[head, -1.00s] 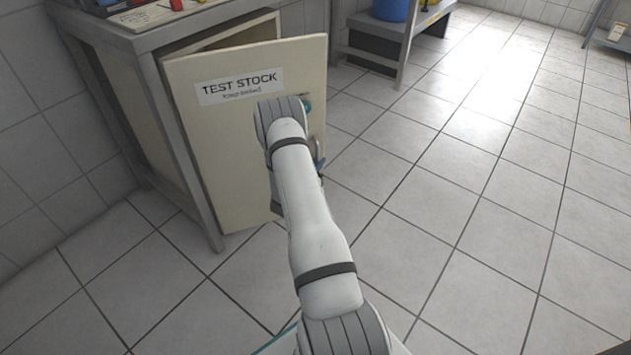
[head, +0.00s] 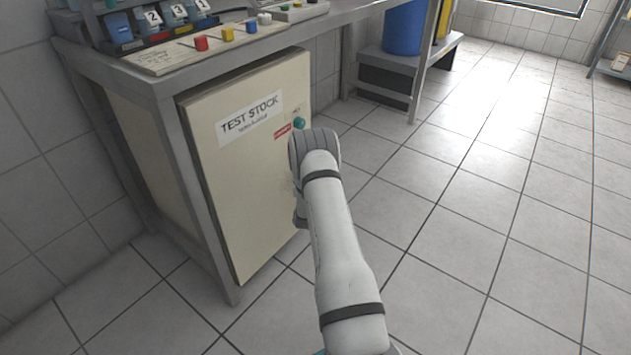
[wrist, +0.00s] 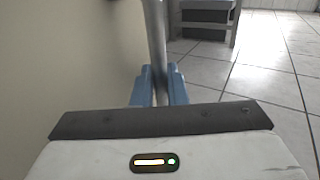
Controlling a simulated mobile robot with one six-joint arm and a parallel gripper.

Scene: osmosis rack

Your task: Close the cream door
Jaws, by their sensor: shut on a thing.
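The cream door (head: 247,190), labelled TEST STOCK, stands almost flush with its cabinet under the bench. Its top edge still shows a little proud of the frame; I cannot tell whether it touches. In the wrist view the cream door (wrist: 50,70) fills the left side. My gripper (wrist: 158,88) has its blue fingers shut around the grey upright door handle (wrist: 157,45), close beside the door face. In the head view my arm hides the handle and fingers.
The grey bench (head: 160,90) above carries a board with coloured knobs (head: 202,43) and numbered blue containers. A low grey stand (head: 420,62) with a blue drum (head: 405,28) is behind. The tiled floor to the right is clear.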

